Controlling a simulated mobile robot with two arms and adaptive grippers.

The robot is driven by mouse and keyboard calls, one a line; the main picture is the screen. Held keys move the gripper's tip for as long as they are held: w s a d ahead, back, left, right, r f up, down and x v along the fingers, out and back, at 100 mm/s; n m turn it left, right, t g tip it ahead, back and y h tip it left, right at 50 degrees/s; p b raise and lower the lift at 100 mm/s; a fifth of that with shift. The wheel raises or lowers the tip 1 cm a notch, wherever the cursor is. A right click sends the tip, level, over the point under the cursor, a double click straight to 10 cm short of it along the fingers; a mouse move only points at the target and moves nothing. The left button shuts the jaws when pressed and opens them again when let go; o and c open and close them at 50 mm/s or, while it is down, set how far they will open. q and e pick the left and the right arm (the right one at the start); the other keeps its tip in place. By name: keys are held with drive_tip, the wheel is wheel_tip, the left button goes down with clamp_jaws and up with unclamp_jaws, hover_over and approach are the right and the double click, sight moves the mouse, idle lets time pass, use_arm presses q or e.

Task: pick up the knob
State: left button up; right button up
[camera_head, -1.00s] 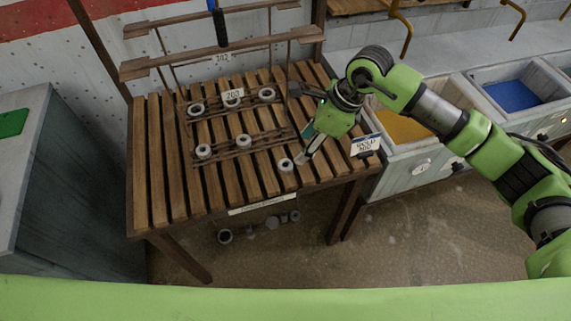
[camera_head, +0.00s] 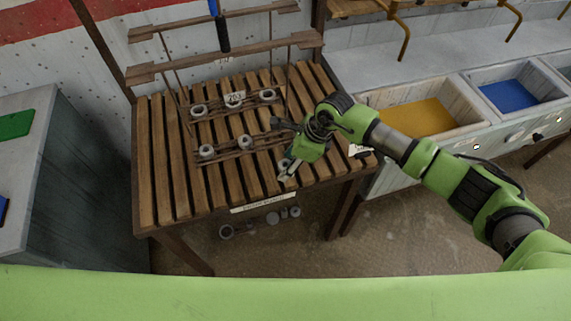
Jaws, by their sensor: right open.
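Several grey round knobs with dark centres sit on two low wooden rails on the slatted table (camera_head: 158,190). One knob (camera_head: 207,152) is at the left of the front rail and another knob (camera_head: 244,142) is at its middle. The back rail holds a knob (camera_head: 199,111) at its left and a knob (camera_head: 268,96) at its right. My right gripper (camera_head: 286,171) is open and points down at the table's front right. It covers the spot of a single knob near the front edge, mostly hidden now. I cannot tell whether they touch. My left gripper is out of view.
A taller wooden rack (camera_head: 165,68) with a blue-and-black handle (camera_head: 220,30) stands behind the rails. Bins with a yellow floor (camera_head: 410,118) and a blue floor (camera_head: 508,95) are at the right. Grey round parts (camera_head: 272,218) lie under the table. A grey cabinet (camera_head: 60,150) stands left.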

drive_tip(key=c, duration=1.2)
drive_tip(key=shift+r, duration=0.1)
